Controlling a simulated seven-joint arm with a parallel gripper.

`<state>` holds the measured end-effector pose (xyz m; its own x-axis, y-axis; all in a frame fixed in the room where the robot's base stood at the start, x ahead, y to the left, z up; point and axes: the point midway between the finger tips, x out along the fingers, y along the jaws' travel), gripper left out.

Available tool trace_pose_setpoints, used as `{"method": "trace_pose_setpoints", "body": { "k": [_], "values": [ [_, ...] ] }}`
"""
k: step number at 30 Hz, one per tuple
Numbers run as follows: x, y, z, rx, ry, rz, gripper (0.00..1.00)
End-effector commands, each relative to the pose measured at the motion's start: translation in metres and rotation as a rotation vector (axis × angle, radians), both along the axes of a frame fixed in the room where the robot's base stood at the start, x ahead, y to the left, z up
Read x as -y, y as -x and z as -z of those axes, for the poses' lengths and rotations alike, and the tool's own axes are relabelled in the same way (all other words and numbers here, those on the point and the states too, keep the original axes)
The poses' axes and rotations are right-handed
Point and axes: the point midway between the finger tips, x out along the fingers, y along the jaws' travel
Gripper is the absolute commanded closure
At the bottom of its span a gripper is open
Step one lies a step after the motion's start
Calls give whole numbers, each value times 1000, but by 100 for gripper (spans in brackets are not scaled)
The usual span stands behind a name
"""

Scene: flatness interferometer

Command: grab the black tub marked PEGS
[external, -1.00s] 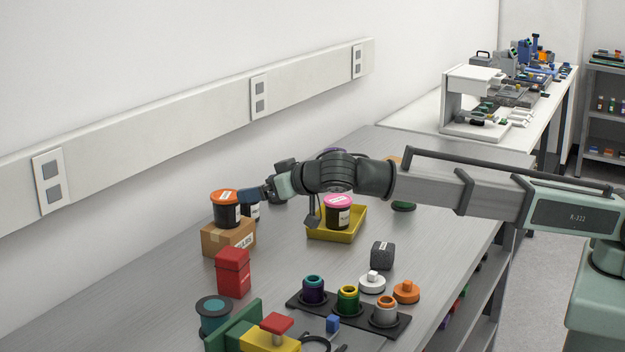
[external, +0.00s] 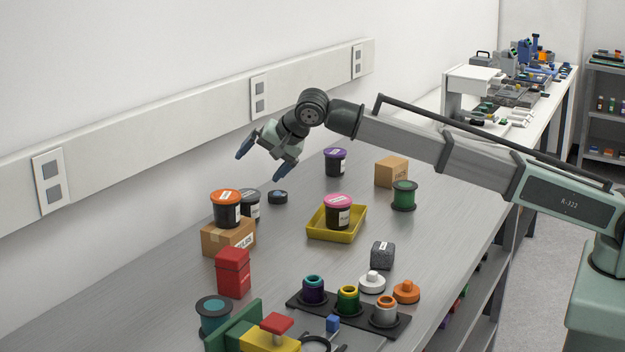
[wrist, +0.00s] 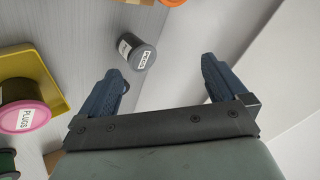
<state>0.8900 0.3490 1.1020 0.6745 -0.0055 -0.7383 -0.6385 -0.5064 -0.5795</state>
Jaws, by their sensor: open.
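A black tub with a grey lid (wrist: 143,56) stands on the bench in the wrist view, beyond my fingertips; its small lid label seems to read PEGS. In the external view this grey-lidded tub (external: 251,205) is partly hidden behind an orange-lidded black tub (external: 226,208) on a cardboard box. My gripper (external: 264,162) is open and empty, raised above the bench near the wall. Its two blue fingers (wrist: 160,70) are spread wide in the wrist view and apart from the tub.
A pink-lidded tub marked PLUGS (wrist: 22,116) stands in a yellow tray (external: 322,234). A dark round disc (external: 278,197) lies near the grey-lidded tub. A purple-lidded tub (external: 335,163), a box (external: 391,172) and a green spool (external: 404,195) stand farther back.

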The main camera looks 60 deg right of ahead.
Motion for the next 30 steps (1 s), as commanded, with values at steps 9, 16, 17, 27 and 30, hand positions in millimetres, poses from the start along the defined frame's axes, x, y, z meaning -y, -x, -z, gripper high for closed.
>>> {"method": "trace_pose_setpoints", "body": {
  "k": [9,16,17,27,30],
  "values": [
    [81,-44,-9,-348,-626,498,1],
    [114,-53,-26,-528,-872,711,1],
    [118,-54,-28,-548,-895,735,1],
    [129,-54,3,-624,-978,815,1],
    [129,-54,15,-622,-978,814,1]
  ]
}}
